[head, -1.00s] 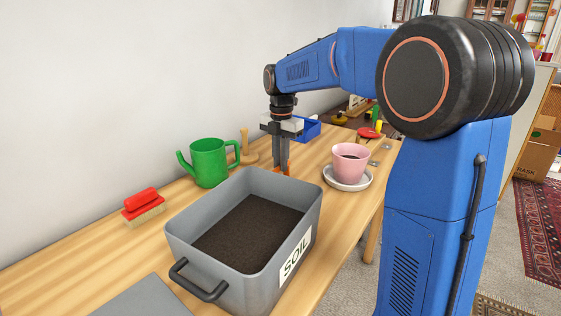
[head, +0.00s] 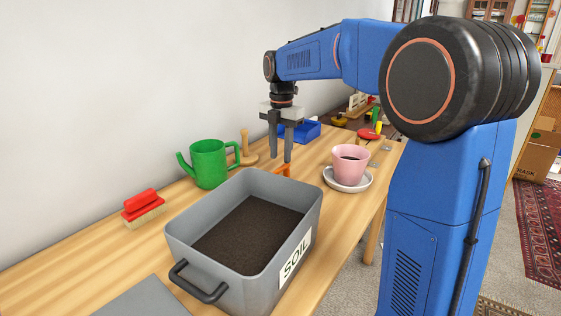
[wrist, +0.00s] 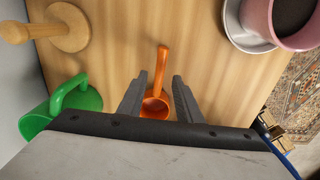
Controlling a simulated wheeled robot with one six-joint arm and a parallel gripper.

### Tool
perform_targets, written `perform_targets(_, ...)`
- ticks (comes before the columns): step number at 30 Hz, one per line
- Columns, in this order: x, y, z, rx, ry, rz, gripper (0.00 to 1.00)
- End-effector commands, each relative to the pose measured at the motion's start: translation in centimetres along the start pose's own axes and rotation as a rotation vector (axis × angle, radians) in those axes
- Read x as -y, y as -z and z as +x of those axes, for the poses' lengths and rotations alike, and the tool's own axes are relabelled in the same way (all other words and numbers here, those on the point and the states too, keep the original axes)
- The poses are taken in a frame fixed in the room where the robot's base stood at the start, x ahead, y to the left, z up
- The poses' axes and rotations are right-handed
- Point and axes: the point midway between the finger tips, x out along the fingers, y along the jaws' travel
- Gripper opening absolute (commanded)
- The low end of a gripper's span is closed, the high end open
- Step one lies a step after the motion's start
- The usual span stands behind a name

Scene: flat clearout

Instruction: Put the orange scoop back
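The orange scoop (head: 284,169) rests on the wooden table just behind the grey soil bin, which partly hides it in the head view. In the wrist view the whole scoop (wrist: 162,62) shows, with its bowl low between the fingers and its handle reaching up the picture. My gripper (head: 280,159) points straight down above the scoop. Its two fingers are apart, one on each side of the scoop in the wrist view (wrist: 159,78), with clear gaps and nothing held.
The grey soil bin (head: 179,236) stands in front. A green watering can (head: 209,165) and a wooden peg stand (wrist: 68,30) are at left. A pink pot (head: 349,167) on a saucer (head: 347,184) is at right. A blue tray (head: 306,131) lies behind; a red brush (head: 140,200) lies front left.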

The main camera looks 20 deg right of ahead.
Motion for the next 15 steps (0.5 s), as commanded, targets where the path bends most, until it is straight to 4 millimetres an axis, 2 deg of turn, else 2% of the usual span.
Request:
perform_targets(1, -0.1, 0.0, -1.1, 0.002, -0.003, 0.0, 0.32)
perform_targets(6, -0.1, 0.0, -4.4, 0.001, -0.002, 0.0, 0.32)
perform_targets(12, 0.0, 0.0, -7.1, 0.001, -0.001, 0.0, 0.32)
perform_targets(15, 0.0, 0.0, -7.8, 0.0, 0.0, 0.0, 0.32)
